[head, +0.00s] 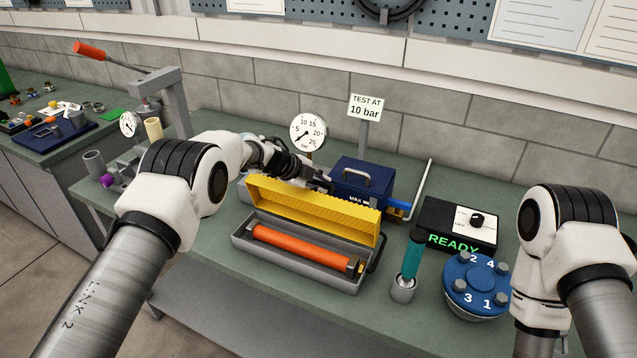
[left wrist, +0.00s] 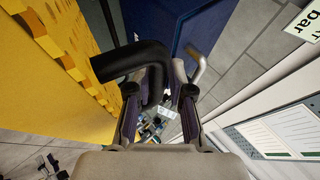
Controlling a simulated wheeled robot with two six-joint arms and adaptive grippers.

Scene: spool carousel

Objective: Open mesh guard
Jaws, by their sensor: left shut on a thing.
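The yellow mesh guard (head: 312,205) stands raised along the back edge of a grey trough (head: 290,272). The trough is open at the front and top, and an orange tube (head: 300,250) lies in it. My left gripper (head: 318,180) is behind the raised guard, partly hidden by it in the head view. In the left wrist view, my left gripper (left wrist: 160,95) is shut on the guard's black bent handle (left wrist: 125,62), with the yellow guard (left wrist: 65,60) to the left. My right arm shows at the right, but its gripper is out of view.
A blue box (head: 362,180) with a metal handle stands close behind the guard. A dial gauge (head: 308,132) and a sign (head: 366,107) are behind. To the right are a teal-handled tool (head: 412,258) in a cup, a blue numbered flange (head: 476,280) and a READY box (head: 458,222).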

